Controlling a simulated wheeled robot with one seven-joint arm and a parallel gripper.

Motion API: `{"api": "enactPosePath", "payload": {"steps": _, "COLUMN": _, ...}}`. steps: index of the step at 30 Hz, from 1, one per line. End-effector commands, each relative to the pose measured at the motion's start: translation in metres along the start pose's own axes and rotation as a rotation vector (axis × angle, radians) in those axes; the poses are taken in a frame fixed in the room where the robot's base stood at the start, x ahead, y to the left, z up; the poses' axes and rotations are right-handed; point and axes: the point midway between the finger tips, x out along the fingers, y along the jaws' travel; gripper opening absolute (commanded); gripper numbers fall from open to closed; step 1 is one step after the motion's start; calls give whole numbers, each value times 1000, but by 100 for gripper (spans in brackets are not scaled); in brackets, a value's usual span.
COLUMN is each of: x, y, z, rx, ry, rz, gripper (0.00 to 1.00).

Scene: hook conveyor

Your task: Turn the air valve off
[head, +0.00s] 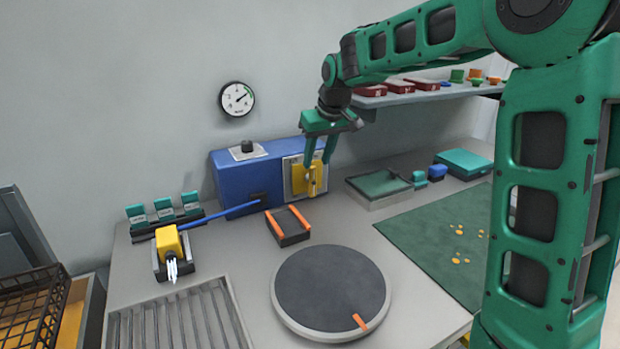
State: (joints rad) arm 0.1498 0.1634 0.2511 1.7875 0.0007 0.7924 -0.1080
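A blue box (236,175) stands at the back of the bench against the wall. Its right front carries a pale plate (288,182) with a yellow handle-like part (297,180), which looks like the air valve. A black knob (247,146) sits on a light plate on top of the box. A round gauge (237,99) hangs on the wall above.
A blue bar (215,217) runs left from the box toward a yellow-topped unit (170,243). An orange-edged holder (288,226) and a round dark turntable (331,289) lie in front.

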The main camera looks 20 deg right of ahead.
Motion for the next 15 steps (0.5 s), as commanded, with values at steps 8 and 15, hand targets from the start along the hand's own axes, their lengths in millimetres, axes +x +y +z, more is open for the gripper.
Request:
{"api": "enactPosePath", "payload": {"steps": 8, "x": 50, "y": 1, "z": 2, "rx": 2, "ry": -4, "rz": 0, "gripper": 36}}
{"api": "enactPosePath", "payload": {"steps": 15, "x": 79, "y": 1, "z": 1, "rx": 2, "ry": -2, "rz": 1, "gripper": 36}}
